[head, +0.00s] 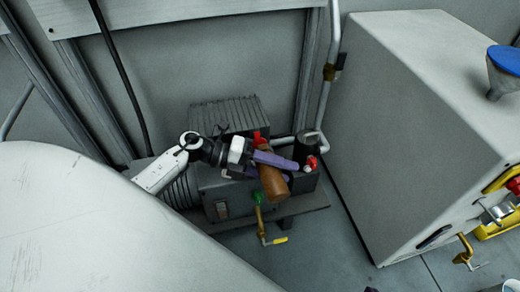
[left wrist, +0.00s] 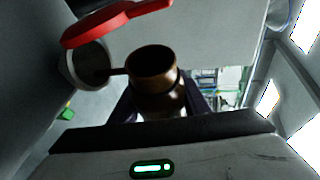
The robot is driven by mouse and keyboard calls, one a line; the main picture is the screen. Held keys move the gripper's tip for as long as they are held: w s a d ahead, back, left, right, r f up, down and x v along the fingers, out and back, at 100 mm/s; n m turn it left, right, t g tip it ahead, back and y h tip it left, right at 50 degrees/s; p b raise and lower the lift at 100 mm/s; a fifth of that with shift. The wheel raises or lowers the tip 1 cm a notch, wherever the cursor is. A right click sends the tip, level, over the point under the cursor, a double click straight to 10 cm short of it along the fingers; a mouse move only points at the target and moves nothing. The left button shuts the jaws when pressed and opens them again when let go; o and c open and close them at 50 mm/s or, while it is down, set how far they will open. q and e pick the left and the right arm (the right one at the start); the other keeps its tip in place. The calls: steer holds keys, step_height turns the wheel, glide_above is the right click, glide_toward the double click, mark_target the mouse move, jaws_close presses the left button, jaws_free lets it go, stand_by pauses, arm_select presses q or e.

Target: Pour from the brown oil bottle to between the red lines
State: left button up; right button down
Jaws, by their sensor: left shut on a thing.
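The brown oil bottle (head: 273,183) is tilted over the grey pump unit (head: 212,185) in the head view. My left gripper (head: 268,160), with purple fingers, is shut on it. In the left wrist view the open mouth of the bottle (left wrist: 152,62) is close beside a round filler opening (left wrist: 88,66). A thin brown streak (left wrist: 118,72) spans from the bottle mouth to that opening. A red lid (left wrist: 110,22) stands open above the filler; red also shows behind the gripper in the head view (head: 259,138). I cannot make out the red lines or the oil level. My right gripper is out of view.
A brass valve with a yellow handle (head: 264,230) hangs at the unit's front. A red-handled valve (head: 311,163) and grey pipe are just right of the bottle. A large grey cabinet (head: 420,130) with a blue-topped funnel (head: 504,62) stands at right.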

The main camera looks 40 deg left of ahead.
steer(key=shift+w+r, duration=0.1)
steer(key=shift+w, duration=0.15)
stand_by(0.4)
